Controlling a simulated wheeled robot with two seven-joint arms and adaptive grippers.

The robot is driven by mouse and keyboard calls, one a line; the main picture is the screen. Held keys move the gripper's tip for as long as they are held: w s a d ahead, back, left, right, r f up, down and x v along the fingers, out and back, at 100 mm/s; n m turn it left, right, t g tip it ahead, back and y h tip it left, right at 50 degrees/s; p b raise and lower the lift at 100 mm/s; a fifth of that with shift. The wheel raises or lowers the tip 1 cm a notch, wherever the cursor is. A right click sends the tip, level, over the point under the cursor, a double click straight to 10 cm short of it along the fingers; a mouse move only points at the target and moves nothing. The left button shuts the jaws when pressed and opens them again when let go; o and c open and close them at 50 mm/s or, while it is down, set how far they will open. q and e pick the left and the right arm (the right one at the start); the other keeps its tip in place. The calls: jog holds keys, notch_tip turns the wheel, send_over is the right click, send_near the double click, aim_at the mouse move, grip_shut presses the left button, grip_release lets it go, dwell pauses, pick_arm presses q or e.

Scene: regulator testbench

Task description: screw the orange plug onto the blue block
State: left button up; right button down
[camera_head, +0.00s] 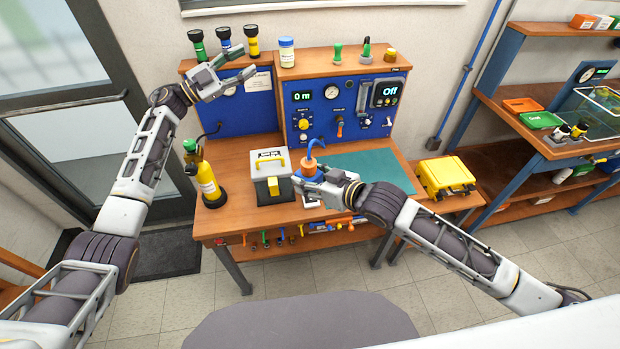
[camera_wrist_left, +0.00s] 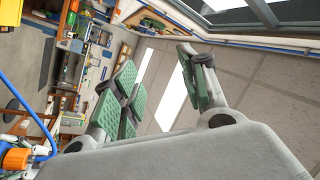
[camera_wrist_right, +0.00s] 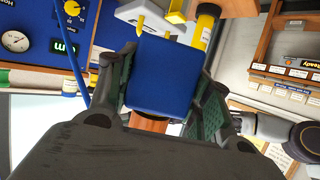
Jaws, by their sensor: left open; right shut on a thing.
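My right gripper (camera_head: 311,180) is shut on the blue block (camera_wrist_right: 160,75), which fills the space between its fingers in the right wrist view. In the head view the orange plug (camera_head: 308,166) shows at that gripper's tip, with a curved blue hose above it. The plug appears to sit at the top of the block, but whether it is threaded on cannot be told. The plug also shows at the left edge of the left wrist view (camera_wrist_left: 15,159). My left gripper (camera_head: 243,62) is open and empty, raised in front of the bench's left back panel, far from the plug.
A grey toolbox (camera_head: 268,178) with a yellow handle and a yellow bottle (camera_head: 208,182) stand left of my right gripper. A green mat (camera_head: 372,168) lies clear to the right. The blue regulator panel (camera_head: 345,108) rises behind. A yellow case (camera_head: 445,176) is further right.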

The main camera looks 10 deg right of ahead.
pick_arm(q)
jog(key=s+d+r+m+g+y, duration=0.1)
jog(key=s+d+r+m+g, duration=0.15)
jog(key=s+d+g, duration=0.5)
jog(key=n+y, duration=0.4)
jog(key=y, duration=1.5)
send_over(309, 162)
jog(key=shift+m+g, duration=0.25)
jog(key=shift+f, duration=4.6)
jog(key=shift+f, duration=4)
